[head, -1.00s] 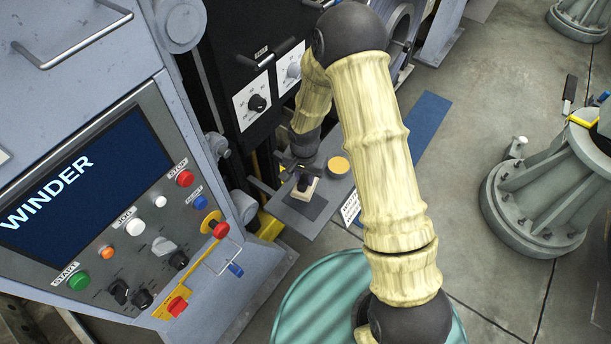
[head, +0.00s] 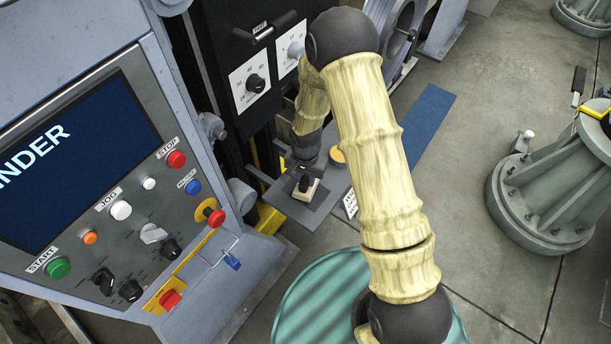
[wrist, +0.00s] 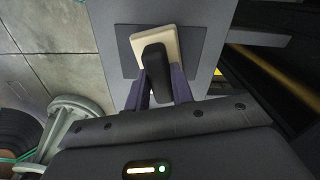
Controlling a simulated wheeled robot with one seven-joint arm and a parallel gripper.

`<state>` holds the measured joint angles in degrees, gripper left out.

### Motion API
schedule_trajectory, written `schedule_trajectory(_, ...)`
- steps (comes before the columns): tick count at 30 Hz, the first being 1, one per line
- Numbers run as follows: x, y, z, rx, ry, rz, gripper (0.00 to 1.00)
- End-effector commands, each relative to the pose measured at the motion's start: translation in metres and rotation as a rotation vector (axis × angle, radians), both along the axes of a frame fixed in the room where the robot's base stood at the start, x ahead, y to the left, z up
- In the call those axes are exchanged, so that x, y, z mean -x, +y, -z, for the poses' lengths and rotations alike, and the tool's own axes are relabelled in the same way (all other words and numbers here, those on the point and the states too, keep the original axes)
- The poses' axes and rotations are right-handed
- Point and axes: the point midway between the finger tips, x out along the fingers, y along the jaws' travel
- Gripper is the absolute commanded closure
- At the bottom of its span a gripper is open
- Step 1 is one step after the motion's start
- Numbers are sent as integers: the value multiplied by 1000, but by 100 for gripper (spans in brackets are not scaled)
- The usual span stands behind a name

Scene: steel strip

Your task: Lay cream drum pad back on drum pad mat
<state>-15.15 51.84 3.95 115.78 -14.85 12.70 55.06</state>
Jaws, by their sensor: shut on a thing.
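The cream drum pad (head: 312,189) is a small cream block with a black handle on top. It shows in the wrist view (wrist: 169,38) at top centre, between my fingers. My gripper (head: 304,180) is shut on its black handle (wrist: 156,62). The drum pad mat (head: 294,201) is a dark grey square on a light grey shelf, and it also shows in the wrist view (wrist: 129,66). The pad is over the mat. I cannot tell whether it touches the mat or hangs just above it.
The grey shelf (head: 327,190) carries the mat and an orange-yellow disc (head: 338,155), partly hidden by my arm. The winder control panel (head: 110,200) with buttons stands at left. A black machine front with dials (head: 255,84) rises behind the shelf.

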Motion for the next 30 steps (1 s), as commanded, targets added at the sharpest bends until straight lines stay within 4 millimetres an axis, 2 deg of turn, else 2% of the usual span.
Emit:
schedule_trajectory(3, 0, 0, 6, 0, -1, 0, 100)
schedule_trajectory(27, 0, 2, 13, 0, 0, -3, 100)
schedule_trajectory(28, 0, 2, 13, 0, 0, -3, 75)
schedule_trajectory(30, 0, 2, 12, 0, 0, -2, 61)
